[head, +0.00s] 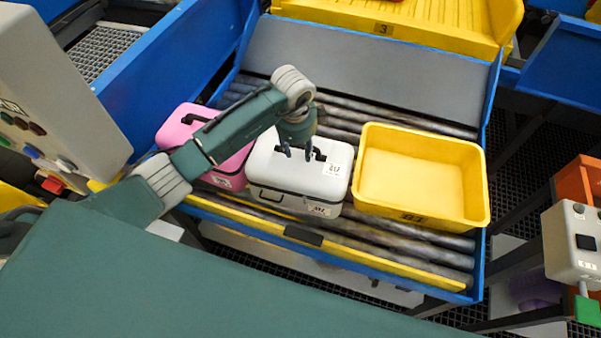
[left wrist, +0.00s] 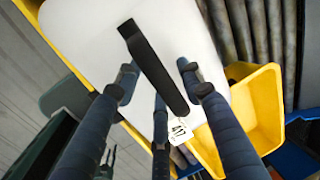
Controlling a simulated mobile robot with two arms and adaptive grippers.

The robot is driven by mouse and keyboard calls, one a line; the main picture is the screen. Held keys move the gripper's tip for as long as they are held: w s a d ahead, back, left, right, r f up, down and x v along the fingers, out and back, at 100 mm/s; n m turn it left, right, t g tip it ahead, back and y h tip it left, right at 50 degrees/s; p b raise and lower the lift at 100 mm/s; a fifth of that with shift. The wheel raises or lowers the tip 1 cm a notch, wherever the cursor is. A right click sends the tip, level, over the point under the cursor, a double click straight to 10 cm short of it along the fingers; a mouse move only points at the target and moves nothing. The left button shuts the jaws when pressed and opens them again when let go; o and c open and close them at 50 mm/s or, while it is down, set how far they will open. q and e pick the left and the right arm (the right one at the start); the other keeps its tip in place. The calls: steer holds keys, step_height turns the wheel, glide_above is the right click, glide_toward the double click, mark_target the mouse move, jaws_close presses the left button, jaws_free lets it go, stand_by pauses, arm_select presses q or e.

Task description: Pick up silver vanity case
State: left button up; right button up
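The silver vanity case (head: 272,172) looks whitish, with a black handle on its lid and a white tag at its right side. It stands on the conveyor rollers between a pink case and a yellow tray. My left gripper (head: 297,153) is over its lid at the handle. In the left wrist view the case lid (left wrist: 80,35) lies below the open fingers (left wrist: 158,80), which stand apart on both sides of the black handle (left wrist: 152,65). I cannot tell whether any finger touches it. My right gripper is not in view.
The pink case (head: 183,130) is close on the left, partly behind my left arm. The empty yellow tray (head: 478,190) is close on the right. Blue side walls (head: 490,110) and a yellow front rail (head: 390,265) bound the rollers. A control box (head: 572,243) stands at far right.

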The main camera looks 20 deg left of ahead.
arm_select(q)
jaws_close()
steer(key=shift+w+r, duration=0.15)
steer(key=shift+w, duration=0.05)
